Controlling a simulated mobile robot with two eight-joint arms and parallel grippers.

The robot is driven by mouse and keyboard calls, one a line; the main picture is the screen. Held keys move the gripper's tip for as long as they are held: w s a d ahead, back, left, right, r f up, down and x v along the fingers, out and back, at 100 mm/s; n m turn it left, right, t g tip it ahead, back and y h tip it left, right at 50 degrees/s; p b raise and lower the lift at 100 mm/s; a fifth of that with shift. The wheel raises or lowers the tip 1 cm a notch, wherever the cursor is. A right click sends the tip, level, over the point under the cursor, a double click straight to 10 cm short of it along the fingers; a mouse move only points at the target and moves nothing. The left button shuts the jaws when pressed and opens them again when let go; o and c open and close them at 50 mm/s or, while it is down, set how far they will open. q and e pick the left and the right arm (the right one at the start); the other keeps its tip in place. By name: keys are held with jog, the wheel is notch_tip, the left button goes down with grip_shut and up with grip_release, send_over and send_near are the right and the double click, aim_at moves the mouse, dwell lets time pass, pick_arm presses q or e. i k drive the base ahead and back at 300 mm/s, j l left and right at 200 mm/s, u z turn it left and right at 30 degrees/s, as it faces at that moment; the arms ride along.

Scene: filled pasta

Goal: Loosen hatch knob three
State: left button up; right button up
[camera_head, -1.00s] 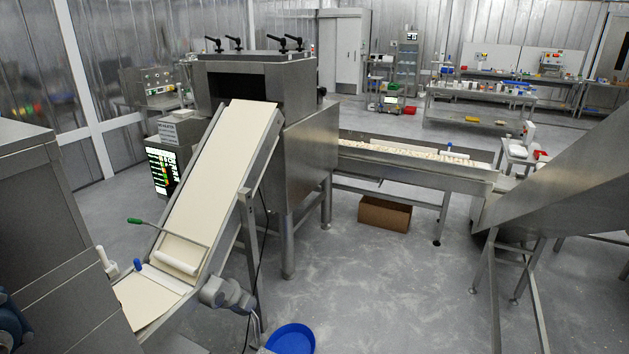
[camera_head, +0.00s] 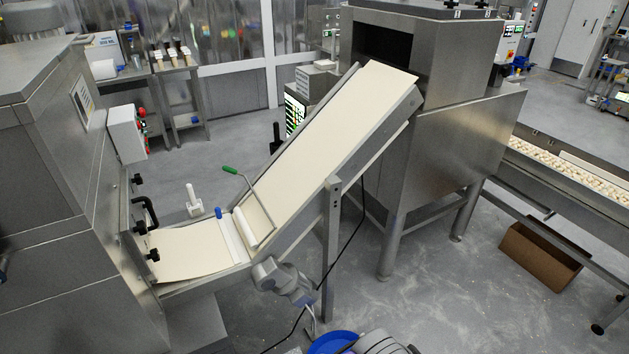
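Several black knobs, at the upper (camera_head: 138,179), middle (camera_head: 140,226) and lower (camera_head: 153,255) positions, stick out from the side of the steel machine (camera_head: 50,190) at left. A black curved handle (camera_head: 150,212) sits among them. I cannot tell which knob is number three, or how tight any is. Neither of my grippers is in view.
An inclined belt (camera_head: 310,150) with a dough sheet runs between the machines, with a green-tipped crank (camera_head: 231,170) beside it. A blue tub (camera_head: 335,343) and a cardboard box (camera_head: 543,255) stand on the floor. Floor right of the belt is mostly free.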

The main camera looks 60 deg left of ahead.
aim_at(155, 254)
jog(key=i+z, duration=0.15)
jog(key=z, duration=0.3)
jog(key=i+z, duration=0.1)
jog(key=z, duration=0.4)
jog(key=i+j+z, duration=0.1)
jog(key=z, duration=3.95)
jog(key=l+z, duration=0.2)
jog(key=z, duration=1.55)
jog(key=i+z, duration=0.3)
jog(key=l+z, duration=0.1)
jog(key=z, duration=0.2)
jog(key=i, duration=0.05)
